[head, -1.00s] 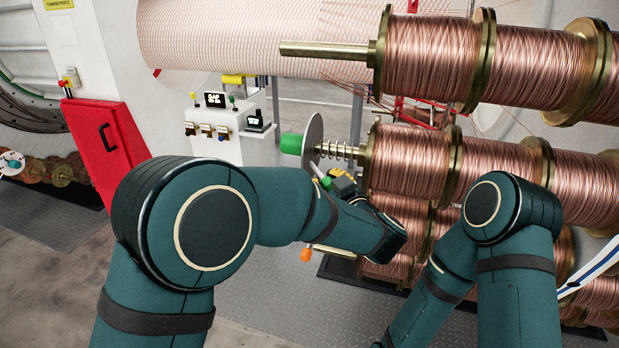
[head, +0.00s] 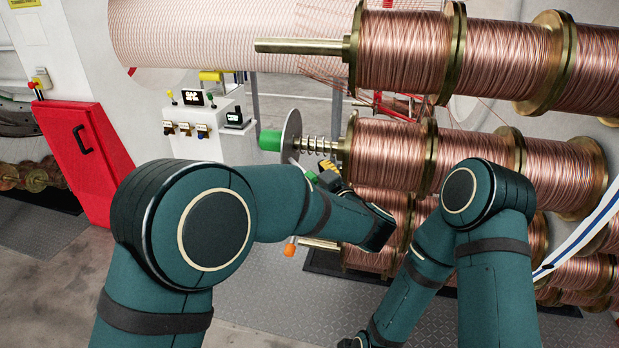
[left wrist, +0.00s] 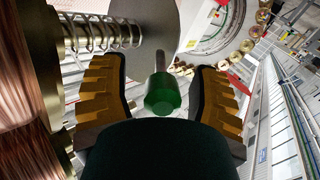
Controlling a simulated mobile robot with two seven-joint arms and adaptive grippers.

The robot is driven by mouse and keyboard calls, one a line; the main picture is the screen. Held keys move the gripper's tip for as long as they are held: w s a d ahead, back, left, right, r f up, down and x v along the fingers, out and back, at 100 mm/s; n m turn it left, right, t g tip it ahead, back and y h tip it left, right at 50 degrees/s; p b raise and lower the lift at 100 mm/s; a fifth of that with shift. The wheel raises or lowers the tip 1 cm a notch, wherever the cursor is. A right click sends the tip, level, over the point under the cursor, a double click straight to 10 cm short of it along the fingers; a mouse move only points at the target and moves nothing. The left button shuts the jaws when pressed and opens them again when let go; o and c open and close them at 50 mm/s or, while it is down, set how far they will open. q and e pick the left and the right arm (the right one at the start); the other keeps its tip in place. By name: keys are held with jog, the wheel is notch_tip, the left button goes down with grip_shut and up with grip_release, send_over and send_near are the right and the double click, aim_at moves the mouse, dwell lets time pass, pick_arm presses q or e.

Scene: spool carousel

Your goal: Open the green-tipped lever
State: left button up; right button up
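The green-tipped lever shows its green tip (head: 311,176) in the head view, just below the disc (head: 290,131) at the end of a sprung shaft. In the left wrist view the green tip (left wrist: 162,95) sits between the two yellow-brown fingers, on a thin grey stem reaching up towards the disc (left wrist: 148,22). My left gripper (left wrist: 162,98) is open around the tip, with a gap visible on each side. In the head view my left gripper (head: 328,178) is partly hidden by its own wrist. My right arm reaches down at the lower right, its gripper out of view.
A green cap (head: 270,140) caps the shaft left of the disc. An orange-tipped lever (head: 290,248) sits lower. Copper spools (head: 390,155) crowd the right side. A control box (head: 205,125) and a red cabinet (head: 85,160) stand behind. Bare floor lies at the lower left.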

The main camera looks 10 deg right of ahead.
pick_arm(q)
jog(key=shift+a, duration=0.1)
notch_tip(320, 180, up, 10)
jog(key=shift+r, duration=0.1)
dwell(0.3)
